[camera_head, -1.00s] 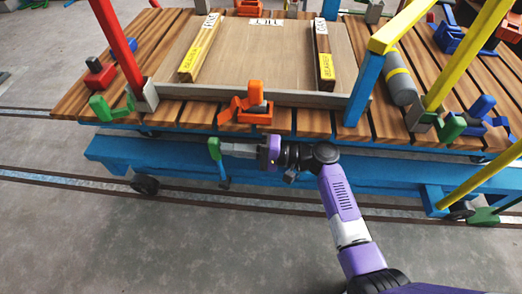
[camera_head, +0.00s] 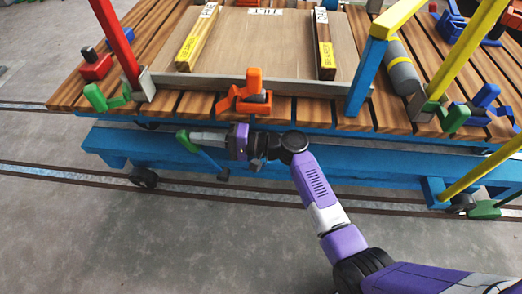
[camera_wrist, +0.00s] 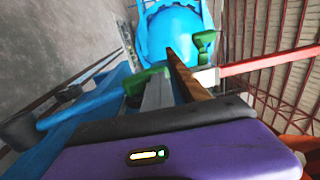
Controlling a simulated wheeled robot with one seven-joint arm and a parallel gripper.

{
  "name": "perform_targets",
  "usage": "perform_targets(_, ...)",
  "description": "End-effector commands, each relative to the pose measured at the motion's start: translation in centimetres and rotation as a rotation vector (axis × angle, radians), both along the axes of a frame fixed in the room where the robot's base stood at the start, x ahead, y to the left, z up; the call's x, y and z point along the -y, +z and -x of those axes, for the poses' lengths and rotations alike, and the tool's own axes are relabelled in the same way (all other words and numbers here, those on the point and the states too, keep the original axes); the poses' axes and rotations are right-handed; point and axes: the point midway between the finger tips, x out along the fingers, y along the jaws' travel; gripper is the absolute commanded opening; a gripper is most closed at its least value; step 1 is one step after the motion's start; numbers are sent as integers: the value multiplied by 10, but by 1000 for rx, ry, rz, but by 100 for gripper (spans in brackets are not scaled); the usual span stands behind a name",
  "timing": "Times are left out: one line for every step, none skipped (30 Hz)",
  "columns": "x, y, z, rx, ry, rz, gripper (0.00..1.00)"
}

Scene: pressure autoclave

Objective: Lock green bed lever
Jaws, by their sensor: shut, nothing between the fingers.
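The green bed lever is a blue rod with a green handle (camera_head: 184,139), at the front of the blue lower frame. Its rod leans up and left from a dark pivot near the frame's lower edge. In the wrist view its green handle (camera_wrist: 147,80) lies at the fingertips. My gripper (camera_head: 194,138) is shut, points left and is at the right side of the handle, apparently touching it. In the wrist view the grey fingers (camera_wrist: 158,95) partly hide the handle, so exact contact is unclear.
The slatted wooden bed (camera_head: 195,106) lies above the blue frame (camera_head: 330,170). An orange clamp (camera_head: 246,95) and a green clamp (camera_head: 100,98) stand on its front edge. A red post (camera_head: 118,45) rises at left, a blue post (camera_head: 364,78) at right. Floor in front is open.

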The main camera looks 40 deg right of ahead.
Motion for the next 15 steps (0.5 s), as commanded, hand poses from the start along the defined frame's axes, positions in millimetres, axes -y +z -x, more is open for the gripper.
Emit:
perform_targets(-9, 2, -5, 5, 6, 10, 0)
perform_targets(-9, 2, -5, 5, 7, 10, 0)
perform_targets(-9, 2, -5, 6, 7, 10, 0)
perform_targets(-9, 2, -5, 5, 7, 11, 0)
perform_targets(-9, 2, -5, 5, 7, 11, 0)
perform_targets(-9, 2, -5, 5, 7, 11, 0)
perform_targets(-9, 2, -5, 5, 7, 11, 0)
perform_targets(-9, 2, -5, 5, 7, 11, 0)
perform_targets(-9, 1, -5, 5, 7, 12, 0)
perform_targets(-8, 1, -5, 5, 7, 12, 0)
perform_targets(-8, 1, -4, 5, 6, 12, 0)
perform_targets(-6, 1, -3, 5, 6, 12, 0)
perform_targets(-4, 1, -1, 4, 5, 11, 0)
perform_targets(-1, 1, 1, 4, 5, 11, 0)
perform_targets(3, 1, 5, 3, 4, 11, 0)
